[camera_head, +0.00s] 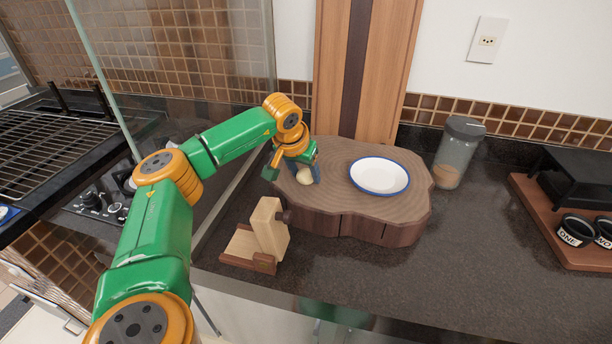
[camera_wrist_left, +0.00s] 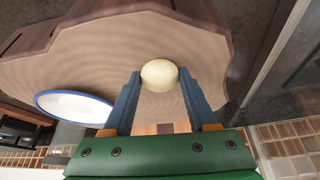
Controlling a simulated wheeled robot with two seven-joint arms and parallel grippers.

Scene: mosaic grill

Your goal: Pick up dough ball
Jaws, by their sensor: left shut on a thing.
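A pale cream dough ball (camera_wrist_left: 159,75) sits between the blue fingertips of my left gripper (camera_wrist_left: 160,88) in the left wrist view. Both fingers touch its sides. In the head view the dough ball (camera_head: 304,177) shows partly, at the left side of the wooden slab, with the left gripper (camera_head: 306,173) around it from above. I cannot tell whether the ball rests on the slab or is just above it. My right gripper is in neither view.
The dough ball is over a thick round-edged wooden slab (camera_head: 340,200). A white plate with a blue rim (camera_head: 380,174) lies on it. A wooden press (camera_head: 262,235) stands in front. A glass jar (camera_head: 457,155) stands right. A glass panel (camera_head: 170,70) is behind my left arm.

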